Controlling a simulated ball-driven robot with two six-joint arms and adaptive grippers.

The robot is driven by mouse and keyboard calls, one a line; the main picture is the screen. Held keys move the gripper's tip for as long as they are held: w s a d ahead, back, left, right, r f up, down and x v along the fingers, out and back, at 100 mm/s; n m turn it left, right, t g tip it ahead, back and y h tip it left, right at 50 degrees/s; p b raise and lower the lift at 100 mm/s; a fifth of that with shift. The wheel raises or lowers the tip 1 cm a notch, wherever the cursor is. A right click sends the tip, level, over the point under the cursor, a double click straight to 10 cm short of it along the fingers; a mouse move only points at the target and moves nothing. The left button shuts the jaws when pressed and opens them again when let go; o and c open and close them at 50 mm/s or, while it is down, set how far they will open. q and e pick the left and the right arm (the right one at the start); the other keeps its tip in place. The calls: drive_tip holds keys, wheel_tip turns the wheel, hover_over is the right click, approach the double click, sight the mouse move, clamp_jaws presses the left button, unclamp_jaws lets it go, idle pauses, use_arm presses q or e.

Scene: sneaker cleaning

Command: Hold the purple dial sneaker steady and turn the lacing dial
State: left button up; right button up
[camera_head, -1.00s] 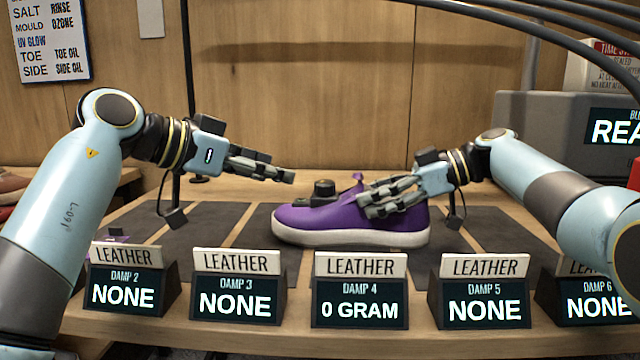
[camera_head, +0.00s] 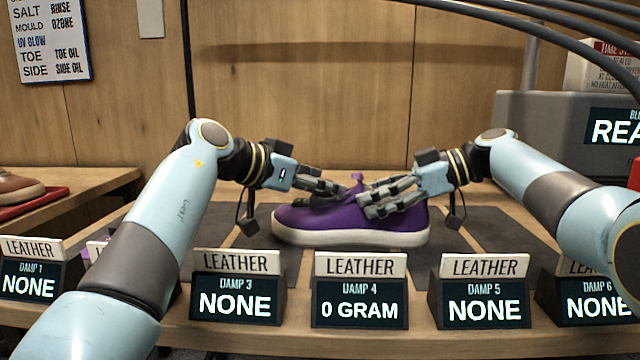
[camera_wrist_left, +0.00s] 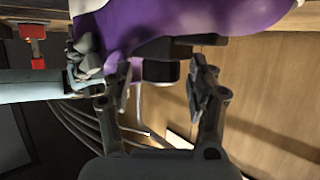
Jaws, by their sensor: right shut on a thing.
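The purple sneaker (camera_head: 325,221) with a white sole sits level on a dark mat strip, toe to the left. My right gripper (camera_head: 376,202) is shut on the sneaker's heel-side upper. My left gripper (camera_head: 338,192) is over the front of the sneaker. In the left wrist view its fingers (camera_wrist_left: 162,82) are apart, with the black lacing dial (camera_wrist_left: 160,70) between them and the purple upper (camera_wrist_left: 200,20) beyond. A gap shows between the dial and the right-hand finger; contact on the other side is unclear. In the head view the left fingers mostly hide the dial.
A row of small display stands lines the front edge, including the one reading 0 GRAM (camera_head: 360,303). A grey machine (camera_head: 540,125) stands at the back right. A brown shoe (camera_head: 20,188) on a red tray is at far left. Dark mat strips beside the sneaker are bare.

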use_arm(q)
drive_tip(key=c, duration=1)
drive_tip(key=shift+c, duration=0.3)
drive_tip(key=m+g+h, duration=0.2)
drive_tip(key=m+g, duration=0.1)
drive_tip(key=shift+w+a+g, duration=0.1)
drive_tip(key=shift+w+g, duration=0.1)
drive_tip(key=shift+g, duration=0.1)
drive_tip(key=shift+w+m+g+h, duration=0.2)
drive_tip(key=shift+m+g+h, duration=0.4)
drive_tip(key=shift+m+g, duration=1.45)
drive_tip(key=shift+s+m+g, duration=0.1)
drive_tip(key=shift+m+g, duration=0.25)
drive_tip(key=o, duration=1.2)
